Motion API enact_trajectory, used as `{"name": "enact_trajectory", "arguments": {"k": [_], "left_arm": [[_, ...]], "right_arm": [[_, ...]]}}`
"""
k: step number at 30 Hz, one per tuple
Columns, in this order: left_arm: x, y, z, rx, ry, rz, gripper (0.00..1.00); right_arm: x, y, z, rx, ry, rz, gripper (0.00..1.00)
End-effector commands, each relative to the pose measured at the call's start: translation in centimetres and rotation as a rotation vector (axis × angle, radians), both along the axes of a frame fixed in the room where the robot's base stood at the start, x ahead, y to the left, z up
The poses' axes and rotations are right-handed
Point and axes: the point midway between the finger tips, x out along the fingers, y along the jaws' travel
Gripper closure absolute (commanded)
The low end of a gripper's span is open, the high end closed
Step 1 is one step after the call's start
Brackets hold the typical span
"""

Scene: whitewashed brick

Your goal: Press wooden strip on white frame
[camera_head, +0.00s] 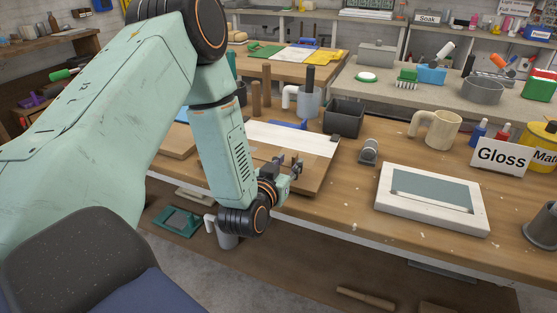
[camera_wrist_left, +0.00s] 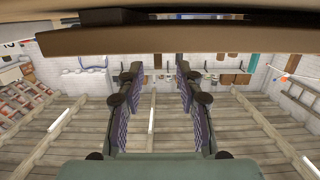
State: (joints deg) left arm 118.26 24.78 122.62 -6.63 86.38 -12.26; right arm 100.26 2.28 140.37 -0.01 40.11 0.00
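The white frame (camera_head: 473,224) lies flat on the workbench at the right, with a grey-green panel inside it. My left gripper (camera_head: 290,164) is well to its left, low over the near part of a wooden board (camera_head: 318,176). In the left wrist view my left gripper (camera_wrist_left: 158,95) has its two fingers apart, with nothing between them. A brown wooden edge (camera_wrist_left: 150,40) crosses the top of that view; I cannot tell whether it is the board or a strip. I cannot pick out the wooden strip for certain. My right gripper is not in view.
A metal cylinder (camera_head: 370,151) stands between the board and the frame. A dark bin (camera_head: 344,118), a beige mug (camera_head: 441,130) and a Gloss sign (camera_head: 500,156) stand behind. A grey cup (camera_head: 542,226) is at the right edge. The bench left of the frame is mostly clear.

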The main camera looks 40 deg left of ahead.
Motion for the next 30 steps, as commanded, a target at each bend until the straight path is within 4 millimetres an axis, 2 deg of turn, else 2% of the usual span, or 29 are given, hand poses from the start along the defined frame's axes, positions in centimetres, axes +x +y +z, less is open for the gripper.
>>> {"name": "enact_trajectory", "arguments": {"k": [1, 6, 16, 28, 30], "left_arm": [[0.9, 0.0, -0.2, 0.003, -0.004, -0.001, 0.64], [3.0, 0.5, -0.5, 0.002, -0.003, -0.001, 0.64], [3.8, 0.7, -0.5, 0.000, -0.001, 0.000, 0.65], [3.7, 0.7, -0.5, 0.000, -0.001, 0.000, 0.99], [3.7, 0.7, -0.5, 0.000, -0.001, 0.000, 1.00]], "right_arm": [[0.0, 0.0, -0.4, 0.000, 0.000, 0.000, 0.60], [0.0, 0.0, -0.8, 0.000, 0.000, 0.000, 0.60], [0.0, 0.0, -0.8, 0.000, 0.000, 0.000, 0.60], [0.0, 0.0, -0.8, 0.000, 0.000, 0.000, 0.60], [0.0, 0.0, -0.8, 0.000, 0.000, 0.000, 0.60]]}}
